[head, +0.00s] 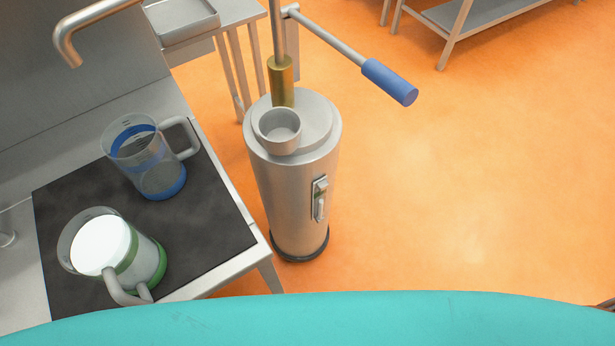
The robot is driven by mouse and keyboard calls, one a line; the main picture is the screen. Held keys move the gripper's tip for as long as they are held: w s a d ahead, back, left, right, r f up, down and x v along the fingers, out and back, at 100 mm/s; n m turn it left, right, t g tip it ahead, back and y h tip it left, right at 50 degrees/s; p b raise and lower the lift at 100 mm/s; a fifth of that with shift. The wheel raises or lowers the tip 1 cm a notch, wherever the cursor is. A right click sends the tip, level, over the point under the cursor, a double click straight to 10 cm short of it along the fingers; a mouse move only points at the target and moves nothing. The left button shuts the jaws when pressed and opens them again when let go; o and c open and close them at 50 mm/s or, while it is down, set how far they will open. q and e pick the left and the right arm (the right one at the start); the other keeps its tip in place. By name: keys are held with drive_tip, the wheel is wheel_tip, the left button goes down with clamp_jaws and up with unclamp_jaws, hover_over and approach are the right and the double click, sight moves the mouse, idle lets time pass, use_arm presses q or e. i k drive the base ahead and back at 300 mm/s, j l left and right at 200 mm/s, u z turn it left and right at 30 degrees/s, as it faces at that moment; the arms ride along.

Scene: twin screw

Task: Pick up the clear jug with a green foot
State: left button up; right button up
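The clear jug with a green foot (147,262) stands upright on a black mat at the lower left of the head view. It holds something white, and its grey handle (124,291) points toward the bottom of the picture. A second clear jug with a blue foot (152,165) stands behind it on the same mat, its handle to the right. It looks empty. Neither of my grippers shows in this view.
The black mat (216,237) lies on a metal counter with a tap (72,45) above. A metal cylinder machine (292,175) with a small cup and a blue-handled lever (389,82) stands right of the counter. A tray (183,22) sits behind.

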sight(99, 245)
drive_tip(key=k+j+u, duration=0.15)
drive_tip(key=u, duration=0.35)
drive_tip(key=j+u, duration=0.35)
drive_tip(key=u, duration=0.15)
drive_tip(key=k, duration=0.05)
